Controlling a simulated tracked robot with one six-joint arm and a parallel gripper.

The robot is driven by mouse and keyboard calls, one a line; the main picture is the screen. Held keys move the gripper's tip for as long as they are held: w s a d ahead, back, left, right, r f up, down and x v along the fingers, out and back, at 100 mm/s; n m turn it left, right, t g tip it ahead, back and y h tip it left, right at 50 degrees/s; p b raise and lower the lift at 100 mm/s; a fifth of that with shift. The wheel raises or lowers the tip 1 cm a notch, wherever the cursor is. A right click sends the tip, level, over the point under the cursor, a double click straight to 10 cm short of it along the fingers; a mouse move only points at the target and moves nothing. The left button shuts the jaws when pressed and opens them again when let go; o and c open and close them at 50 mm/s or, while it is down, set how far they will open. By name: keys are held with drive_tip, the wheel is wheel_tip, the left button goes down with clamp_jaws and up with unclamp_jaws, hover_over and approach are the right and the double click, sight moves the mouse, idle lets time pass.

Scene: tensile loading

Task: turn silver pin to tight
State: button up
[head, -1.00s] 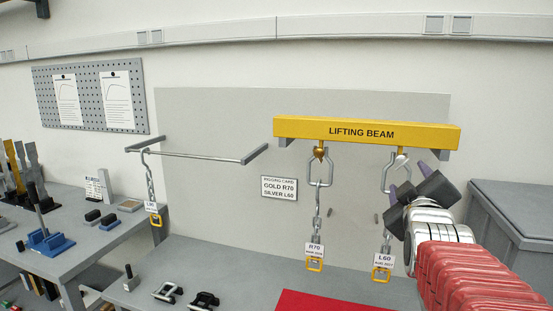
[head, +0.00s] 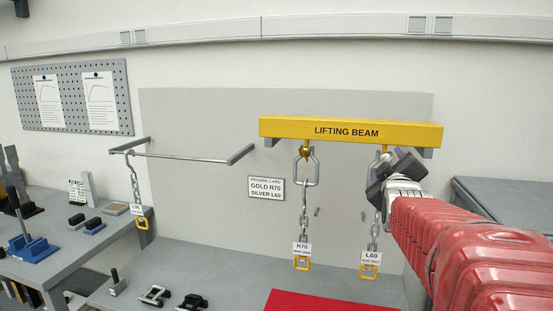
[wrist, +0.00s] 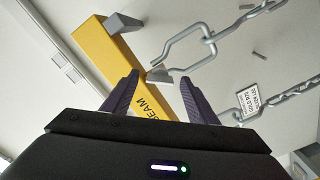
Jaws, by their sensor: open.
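The silver pin (wrist: 159,75) is a pale wedge-like piece under the yellow lifting beam (head: 300,128). In the wrist view it shows between and just beyond my open fingertips; contact is not clear. In the head view my gripper (head: 388,174) hides it. My gripper (wrist: 158,88) is open and empty, tilted, just below the beam's right part. The L60 chain (head: 373,238) hangs below, with its tag (head: 371,257). Its upper silver link (wrist: 183,48) is beside the pin in the wrist view.
The gold pin (head: 306,151) and R70 chain (head: 304,215) hang to the left. A rigging card (head: 266,188) is on the wall panel. A rail (head: 185,157) holds another chain farther left. A red mat (head: 325,302) lies on the bench below.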

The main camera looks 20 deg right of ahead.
drive_tip(key=shift+w+d, duration=0.25)
drive_tip(key=shift+w, duration=0.1)
drive_tip(key=shift+c, duration=0.5)
drive_tip(key=c, duration=0.9)
drive_tip(key=shift+d, duration=0.15)
drive_tip(key=shift+c, duration=0.3)
